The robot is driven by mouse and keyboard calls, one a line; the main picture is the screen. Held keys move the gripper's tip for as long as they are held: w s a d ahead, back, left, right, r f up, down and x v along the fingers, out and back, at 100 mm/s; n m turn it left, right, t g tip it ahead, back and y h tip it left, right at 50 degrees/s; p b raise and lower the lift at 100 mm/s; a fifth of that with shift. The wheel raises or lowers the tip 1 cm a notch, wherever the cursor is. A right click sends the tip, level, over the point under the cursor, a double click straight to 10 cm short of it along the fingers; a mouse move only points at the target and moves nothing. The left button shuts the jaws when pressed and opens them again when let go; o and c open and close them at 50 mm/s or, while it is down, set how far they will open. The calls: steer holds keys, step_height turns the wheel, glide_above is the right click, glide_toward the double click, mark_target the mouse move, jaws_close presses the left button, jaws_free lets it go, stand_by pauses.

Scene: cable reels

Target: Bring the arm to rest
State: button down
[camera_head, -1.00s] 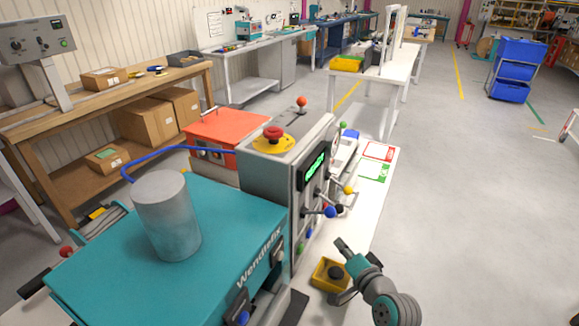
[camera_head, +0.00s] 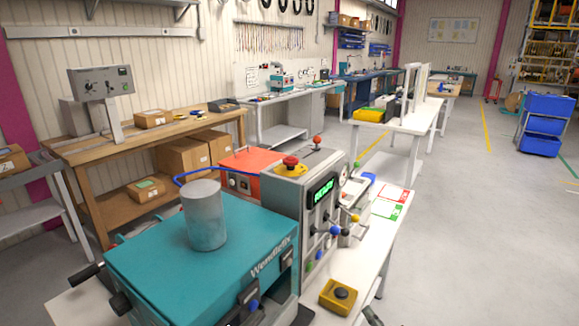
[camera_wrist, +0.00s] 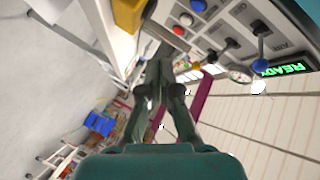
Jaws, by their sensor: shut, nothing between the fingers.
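My gripper (camera_wrist: 158,85) shows in the wrist view with its dark fingers together and nothing between them. In the head view only a small tip of my arm shows at the bottom edge, just right of a yellow box with a black button (camera_head: 340,296). The yellow box also shows at the top of the wrist view (camera_wrist: 128,14). The teal machine (camera_head: 215,250) carries a grey cylinder (camera_head: 204,215). Its grey control panel (camera_head: 308,205) has a green lit display, which reads READY in the wrist view (camera_wrist: 280,68).
The white table (camera_head: 372,240) under the machine holds red and green marked sheets (camera_head: 392,199). Wooden and white benches stand along the back wall. Blue bins (camera_head: 545,125) stand far right. The grey floor (camera_head: 470,240) to the right is clear.

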steer(key=s+f+n+h, duration=0.1)
steer(key=s+f, duration=0.4)
steer(key=s, duration=0.7)
steer(key=s+f+n+h, duration=0.2)
steer(key=s+f, duration=0.3)
steer(key=s, duration=0.7)
steer(key=s+r+n, duration=0.3)
steer(key=s+r, duration=0.1)
steer(key=s, duration=0.7)
steer(key=s+a+r+n, duration=0.1)
steer(key=s+r+n, duration=0.2)
steer(key=s, duration=0.9)
steer(key=shift+a+r, duration=0.25)
steer(key=shift+r, duration=0.15)
